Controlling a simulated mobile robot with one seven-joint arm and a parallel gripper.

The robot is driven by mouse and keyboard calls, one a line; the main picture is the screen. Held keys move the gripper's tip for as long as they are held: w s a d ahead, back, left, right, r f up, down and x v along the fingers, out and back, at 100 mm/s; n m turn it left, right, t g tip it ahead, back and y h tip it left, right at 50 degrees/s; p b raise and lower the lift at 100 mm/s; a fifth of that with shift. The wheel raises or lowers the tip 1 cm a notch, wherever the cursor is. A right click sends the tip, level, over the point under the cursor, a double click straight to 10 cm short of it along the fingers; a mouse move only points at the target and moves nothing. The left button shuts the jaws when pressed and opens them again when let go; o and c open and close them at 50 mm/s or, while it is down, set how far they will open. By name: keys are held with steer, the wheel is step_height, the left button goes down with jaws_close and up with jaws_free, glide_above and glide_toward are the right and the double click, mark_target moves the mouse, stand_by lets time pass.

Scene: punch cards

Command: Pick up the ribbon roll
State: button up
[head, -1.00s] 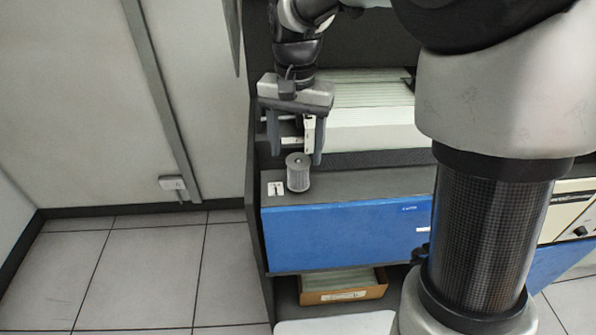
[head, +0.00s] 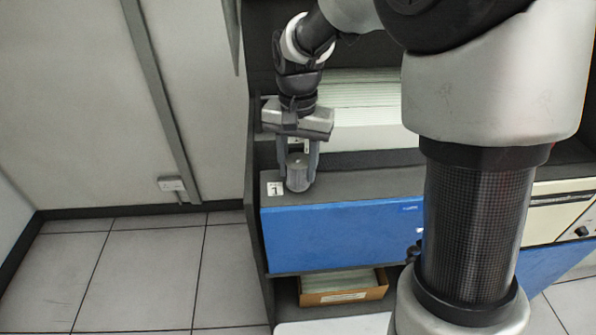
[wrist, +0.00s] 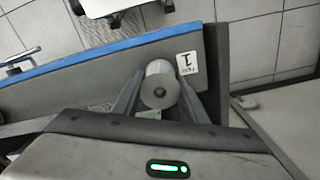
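The ribbon roll (head: 298,174) is a small grey cylinder with a hole in its top. It stands upright on the dark top of the blue-fronted cabinet, near its left end. My gripper (head: 298,176) points down over it, with one finger on each side. In the wrist view the roll (wrist: 160,86) sits between the two fingers, and they appear to press against its sides. My gripper looks shut on the roll. The roll still appears to rest on the surface; its underside is hidden.
A white label (head: 275,188) lies just left of the roll. The blue cabinet front (head: 340,235) drops away in front. White stacked cards (head: 365,95) stand behind, and a cardboard box (head: 342,288) sits on the shelf below. The cabinet top to the right is clear.

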steer(key=shift+r, duration=0.1)
steer(key=shift+c, duration=0.4)
step_height(320, 180, up, 10)
steer(key=shift+f+p, duration=0.1)
steer(key=shift+p, duration=0.55)
steer(key=shift+r, duration=0.25)
steer(key=shift+r+p, duration=2.75)
steer(key=shift+r, duration=0.1)
steer(key=shift+f, duration=0.1)
